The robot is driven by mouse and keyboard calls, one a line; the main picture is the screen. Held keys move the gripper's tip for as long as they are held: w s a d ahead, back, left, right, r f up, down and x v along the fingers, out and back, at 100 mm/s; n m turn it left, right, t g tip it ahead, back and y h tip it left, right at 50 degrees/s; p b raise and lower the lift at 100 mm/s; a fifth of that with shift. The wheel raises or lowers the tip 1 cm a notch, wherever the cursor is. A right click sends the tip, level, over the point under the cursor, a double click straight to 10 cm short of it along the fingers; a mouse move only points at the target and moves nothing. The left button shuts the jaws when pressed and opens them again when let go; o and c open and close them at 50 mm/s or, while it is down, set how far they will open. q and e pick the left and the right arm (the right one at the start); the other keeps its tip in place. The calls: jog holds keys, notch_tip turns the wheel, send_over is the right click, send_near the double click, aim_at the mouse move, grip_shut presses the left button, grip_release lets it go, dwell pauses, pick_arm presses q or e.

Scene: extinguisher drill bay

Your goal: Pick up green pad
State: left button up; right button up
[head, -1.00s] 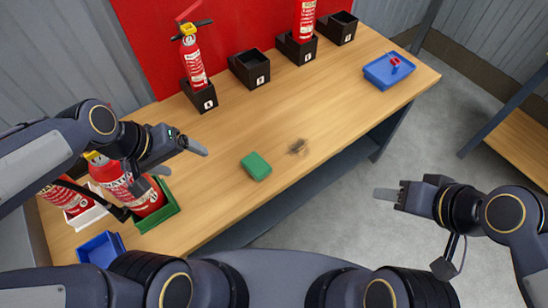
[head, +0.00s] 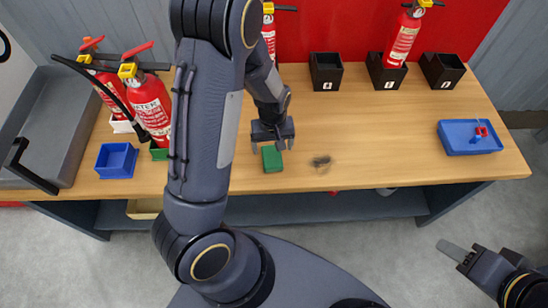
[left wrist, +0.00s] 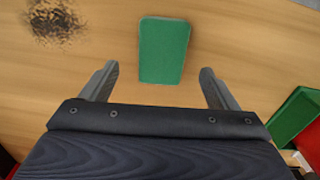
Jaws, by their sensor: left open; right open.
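The green pad (head: 272,159) lies flat on the wooden table. It also shows in the left wrist view (left wrist: 164,51), just beyond and between my fingertips. My left gripper (head: 271,150) is open and empty, above the pad; in the left wrist view its two fingers (left wrist: 159,78) stand apart on either side of the pad's near end. The pad is not gripped. My right gripper (head: 462,252) is at the lower right, off the front of the table, open and empty.
A dark smudge (head: 321,161) marks the table right of the pad. Red extinguishers (head: 150,108) stand at the left near a blue bin (head: 116,160). Black numbered boxes (head: 326,71) line the back. A blue tray (head: 466,138) with a small red item sits at the right.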

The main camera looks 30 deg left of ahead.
aim_at(272, 156)
pick_arm(q)
notch_tip(272, 156, down, 4)
jog(key=shift+s+f, duration=0.1)
jog(key=shift+f, duration=0.1)
jog(key=c, duration=1.1)
jog(key=shift+o, duration=0.2)
jog(key=shift+r, duration=0.15)
jog(key=shift+r, duration=0.25)
notch_tip(272, 156, up, 3)
jog(key=shift+f, duration=0.1)
jog(key=s+a+r+p, duration=0.1)
jog(key=s+r, duration=0.3)
jog(key=s, duration=0.3)
jog(key=s+a+r+p, duration=0.1)
jog(key=s+a+r, duration=0.1)
jog(key=s+r, duration=0.3)
jog(key=shift+s+a+r, duration=0.15)
jog(key=shift+s+r, duration=0.1)
jog(key=shift+s, duration=0.65)
